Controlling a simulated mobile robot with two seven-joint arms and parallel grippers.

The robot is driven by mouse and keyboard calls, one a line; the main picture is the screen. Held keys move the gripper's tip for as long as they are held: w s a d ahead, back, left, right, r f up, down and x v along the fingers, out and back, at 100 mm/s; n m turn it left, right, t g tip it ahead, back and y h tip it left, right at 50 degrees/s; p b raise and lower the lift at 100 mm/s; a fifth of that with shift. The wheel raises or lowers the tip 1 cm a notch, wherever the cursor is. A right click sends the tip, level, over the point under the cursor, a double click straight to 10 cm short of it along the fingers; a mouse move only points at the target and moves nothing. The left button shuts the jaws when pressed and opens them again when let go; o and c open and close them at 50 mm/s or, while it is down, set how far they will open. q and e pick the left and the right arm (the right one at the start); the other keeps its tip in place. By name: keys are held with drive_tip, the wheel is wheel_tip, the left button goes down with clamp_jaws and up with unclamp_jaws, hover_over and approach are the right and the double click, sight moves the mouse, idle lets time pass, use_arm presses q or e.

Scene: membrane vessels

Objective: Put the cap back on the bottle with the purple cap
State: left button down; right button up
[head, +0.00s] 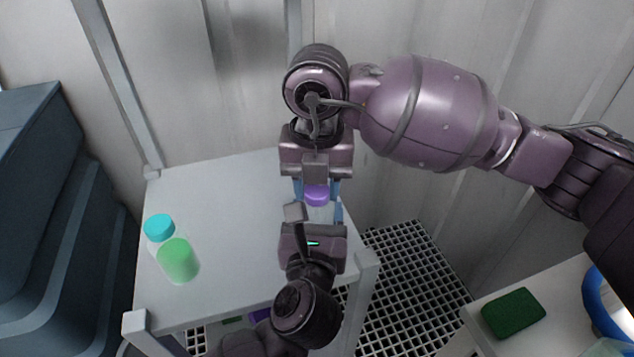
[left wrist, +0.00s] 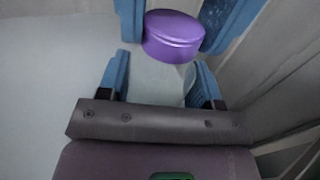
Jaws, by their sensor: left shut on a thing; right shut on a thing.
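The purple cap (head: 317,195) is between the blue fingers of my right gripper (head: 316,187), which is shut on it from above. In the left wrist view the cap (left wrist: 173,36) is over the top of a pale, translucent bottle (left wrist: 158,78). My left gripper (left wrist: 158,84) is shut on this bottle, with one blue finger on each side. The cap overlaps the bottle's neck, so I cannot tell whether they touch or how the cap is seated. In the head view my left gripper (head: 317,213) is just below the right one and mostly hides the bottle.
Dark blue bins (head: 60,200) are at the left. A green sponge (head: 513,313) and a blue ring-shaped thing (head: 603,310) lie on another surface at lower right.

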drive_tip(key=o, duration=1)
wheel_tip(320, 180, up, 12)
drive_tip(key=shift+r, duration=0.1)
use_arm(q)
drive_tip(key=shift+c, duration=1)
unclamp_jaws()
drive_tip(key=s, duration=1)
drive_tip(key=shift+s+a+p, duration=0.4)
drive_tip(key=shift+a, duration=0.05)
use_arm(e)
drive_tip(key=shift+s+r, duration=0.25)
drive_tip(key=shift+r, duration=0.75)
